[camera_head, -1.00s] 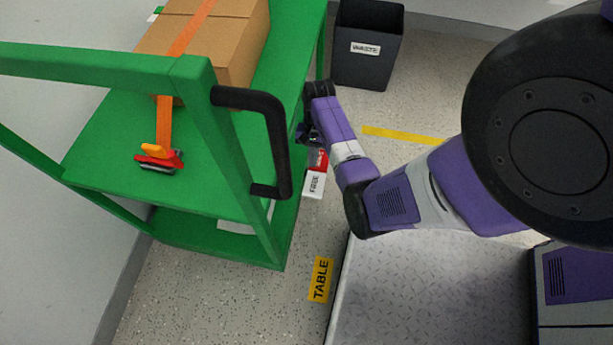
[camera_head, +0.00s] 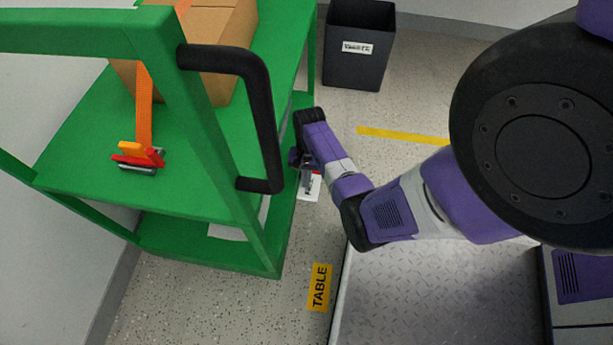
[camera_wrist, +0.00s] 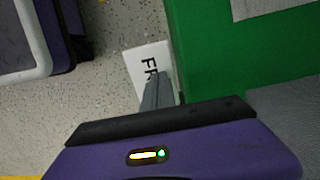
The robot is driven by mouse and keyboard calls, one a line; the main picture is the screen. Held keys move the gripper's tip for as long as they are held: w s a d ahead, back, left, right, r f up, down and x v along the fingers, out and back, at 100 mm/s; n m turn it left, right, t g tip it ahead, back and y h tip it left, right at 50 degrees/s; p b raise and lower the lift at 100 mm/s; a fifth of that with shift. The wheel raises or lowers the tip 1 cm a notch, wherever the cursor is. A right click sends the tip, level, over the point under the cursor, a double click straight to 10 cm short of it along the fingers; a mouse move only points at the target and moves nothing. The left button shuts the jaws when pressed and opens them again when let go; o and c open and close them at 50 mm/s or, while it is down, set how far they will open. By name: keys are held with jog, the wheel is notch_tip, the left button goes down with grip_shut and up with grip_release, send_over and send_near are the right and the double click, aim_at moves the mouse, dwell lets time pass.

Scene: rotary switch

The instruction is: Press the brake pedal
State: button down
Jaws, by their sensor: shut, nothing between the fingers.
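The brake pedal's white part (camera_head: 309,188) shows low beside the right side of the green cart (camera_head: 200,195), partly hidden by my gripper (camera_head: 307,165). A small bit of red shows near my fingers in the head view. In the wrist view the white part (camera_wrist: 145,58) bears dark letters beginning "FR", with the rest covered. My gripper (camera_wrist: 153,88) is shut, its grey fingers overlapping the white part in that view. I cannot tell whether the fingers touch the pedal.
The cart's black handle (camera_head: 262,115) stands close to the left of my wrist. A cardboard box (camera_head: 215,55) with an orange strap (camera_head: 143,105) and red buckle sits on the cart. A black waste bin (camera_head: 357,60) stands behind. A yellow "TABLE" floor label (camera_head: 319,287) lies in front.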

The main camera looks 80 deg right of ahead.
jog(key=shift+a, duration=0.1)
dwell(0.3)
jog(key=shift+a+f+h+p, duration=0.1)
jog(key=shift+a+h+p, duration=0.35)
jog(key=shift+p, duration=0.7)
jog(key=shift+f+h+p, duration=0.2)
jog(key=shift+h+p, duration=0.2)
jog(key=shift+h, duration=0.05)
jog(key=shift+a+f+h+p, duration=0.3)
jog(key=shift+f+h+p, duration=0.2)
jog(key=shift+f+h, duration=0.35)
jog(key=shift+f, duration=0.3)
jog(key=shift+a, duration=0.1)
